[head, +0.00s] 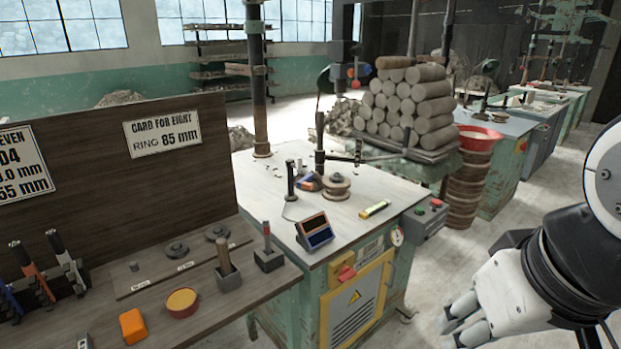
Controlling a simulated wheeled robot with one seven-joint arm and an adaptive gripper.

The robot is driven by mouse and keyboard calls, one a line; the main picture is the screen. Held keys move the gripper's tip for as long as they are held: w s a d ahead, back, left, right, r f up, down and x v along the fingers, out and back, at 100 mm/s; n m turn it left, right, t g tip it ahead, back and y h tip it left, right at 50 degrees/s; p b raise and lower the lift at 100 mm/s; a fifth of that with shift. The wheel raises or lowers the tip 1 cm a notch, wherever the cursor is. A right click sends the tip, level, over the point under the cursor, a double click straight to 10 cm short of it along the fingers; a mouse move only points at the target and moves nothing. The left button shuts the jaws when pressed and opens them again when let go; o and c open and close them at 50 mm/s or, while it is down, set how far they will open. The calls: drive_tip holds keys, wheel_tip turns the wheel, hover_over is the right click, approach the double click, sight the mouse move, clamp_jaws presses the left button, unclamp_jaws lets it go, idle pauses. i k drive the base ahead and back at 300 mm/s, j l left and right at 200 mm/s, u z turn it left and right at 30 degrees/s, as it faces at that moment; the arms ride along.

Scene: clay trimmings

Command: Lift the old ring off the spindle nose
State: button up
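A round stepped piece (336,187) sits on the pale top of the green machine table (380,190), near its middle. It looks like the spindle nose with a ring around it, but it is too small to tell the ring from the nose. A dark upright post with a side arm (320,150) stands just behind and left of it. My gripper (446,328) is at the lower right, in front of the machine and well away from the spindle. Its fingers point left, look apart, and hold nothing visible.
The wooden bench (110,318) at left holds tools, discs, an orange block (133,326) and a bowl (182,302). Stacked clay cylinders (405,105) stand behind. Floor at right is partly clear.

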sight(334, 180)
drive_tip(key=i+l+u, duration=0.25)
drive_tip(key=u, duration=0.2)
drive_tip(key=i+l+u, duration=0.15)
drive_tip(key=l+u, duration=0.25)
drive_tip(key=i+l, duration=0.15)
drive_tip(key=l, duration=0.2)
drive_tip(key=i+l+u, duration=0.1)
drive_tip(key=l, duration=0.3)
drive_tip(key=i+l, duration=0.2)
drive_tip(key=l, duration=0.15)
drive_tip(key=i+l+u, duration=0.1)
drive_tip(key=l, duration=0.3)
drive_tip(key=i+l, duration=0.15)
drive_tip(key=l, duration=0.2)
drive_tip(key=i+l, duration=0.15)
drive_tip(key=l, duration=0.25)
drive_tip(key=i+l+u, duration=0.1)
drive_tip(key=l, duration=0.3)
drive_tip(key=i+l, duration=0.15)
drive_tip(key=l, duration=0.2)
drive_tip(key=u, duration=0.05)
